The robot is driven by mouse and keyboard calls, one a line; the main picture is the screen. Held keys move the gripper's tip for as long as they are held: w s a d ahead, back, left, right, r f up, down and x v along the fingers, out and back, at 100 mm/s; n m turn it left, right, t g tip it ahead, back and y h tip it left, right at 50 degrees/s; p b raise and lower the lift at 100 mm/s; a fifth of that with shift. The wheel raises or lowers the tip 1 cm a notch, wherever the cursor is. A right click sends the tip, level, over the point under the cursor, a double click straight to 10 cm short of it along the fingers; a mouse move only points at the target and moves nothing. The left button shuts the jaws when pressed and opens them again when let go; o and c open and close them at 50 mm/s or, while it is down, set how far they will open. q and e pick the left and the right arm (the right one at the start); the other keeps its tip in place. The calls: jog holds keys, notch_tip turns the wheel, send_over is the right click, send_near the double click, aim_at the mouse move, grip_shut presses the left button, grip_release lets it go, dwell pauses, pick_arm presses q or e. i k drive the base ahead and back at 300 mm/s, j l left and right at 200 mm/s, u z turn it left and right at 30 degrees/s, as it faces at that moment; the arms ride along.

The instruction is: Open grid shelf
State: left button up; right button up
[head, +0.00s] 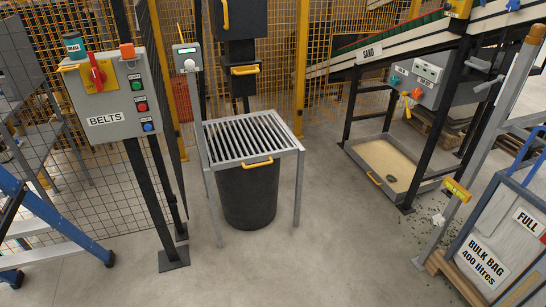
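The grid shelf (235,140) is a flat panel of dark parallel bars in a grey metal frame, in the middle of the head view. It lies level on a stand with thin grey legs. A yellow handle (257,163) is fixed to its front edge. A black round bin (247,197) stands directly under it, its top hidden by the grid. Neither of my grippers shows in the head view, so nothing is seen touching the grid or handle.
A BELTS control box (112,100) on a dark post stands left of the grid. A blue stepladder (45,225) is at far left. A sand tray (395,163) and a bulk bag stand (490,255) are at right. Floor before the grid is clear.

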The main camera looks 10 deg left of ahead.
aim_at(243, 162)
jog(key=i+j+z, duration=0.65)
jog(key=i+j, duration=0.05)
jog(key=i, duration=0.1)
